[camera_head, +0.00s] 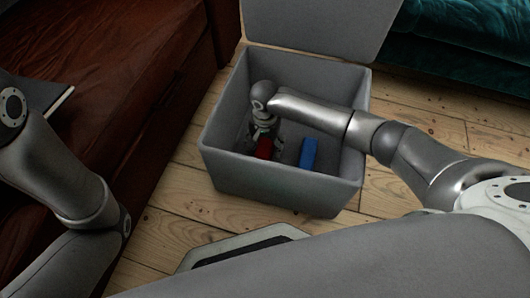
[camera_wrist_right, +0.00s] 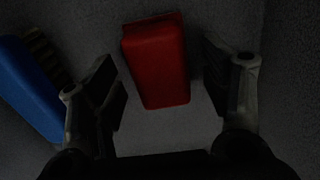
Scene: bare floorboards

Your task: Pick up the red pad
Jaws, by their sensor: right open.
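The red pad (camera_head: 264,149) lies inside the grey box, on its floor toward the left. My right gripper (camera_head: 264,134) reaches down into the box right at the pad and partly covers it in the head view. In the right wrist view the red pad (camera_wrist_right: 156,62) lies between the two fingers of my right gripper (camera_wrist_right: 168,95). The fingers are open, with a gap on each side of the pad. My left arm comes in at the left of the head view, but its gripper is out of the picture.
The grey box (camera_head: 225,160) stands open on the floorboards (camera_head: 170,215), its lid (camera_head: 315,25) raised at the back. A blue brush (camera_head: 308,153) lies in the box right of the pad; its bristles show in the wrist view (camera_wrist_right: 30,85). A brown sofa (camera_head: 140,80) stands left.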

